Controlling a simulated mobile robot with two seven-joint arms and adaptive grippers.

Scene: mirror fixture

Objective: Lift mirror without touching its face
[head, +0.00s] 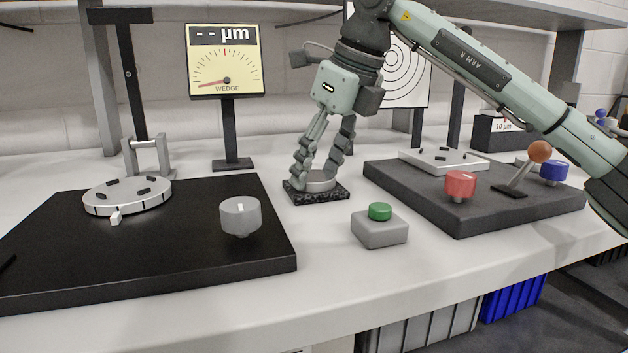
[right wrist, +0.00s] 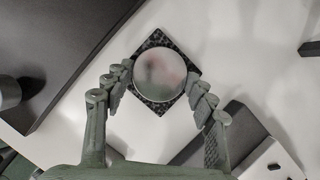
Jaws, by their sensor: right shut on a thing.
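The mirror (head: 318,186) is a round silver disc lying face up on a dark speckled square pad (head: 326,197) at the middle of the bench. In the right wrist view the mirror (right wrist: 159,75) shows its whole shiny face, with the pad's corners (right wrist: 157,40) sticking out around it. My right gripper (head: 318,177) reaches down from above and is shut on the mirror, one finger on each side at its edge. In the right wrist view the fingertips (right wrist: 159,78) sit at opposite edges, and the face between them looks uncovered. My left gripper is not in view.
A black board (head: 240,263) with a round mount (head: 127,195) and a grey knob (head: 240,217) lies left. A green button box (head: 379,227) stands in front of the pad. Right is a dark platform (head: 420,205) with a red knob (head: 460,186). A wedge gauge (head: 226,65) stands behind.

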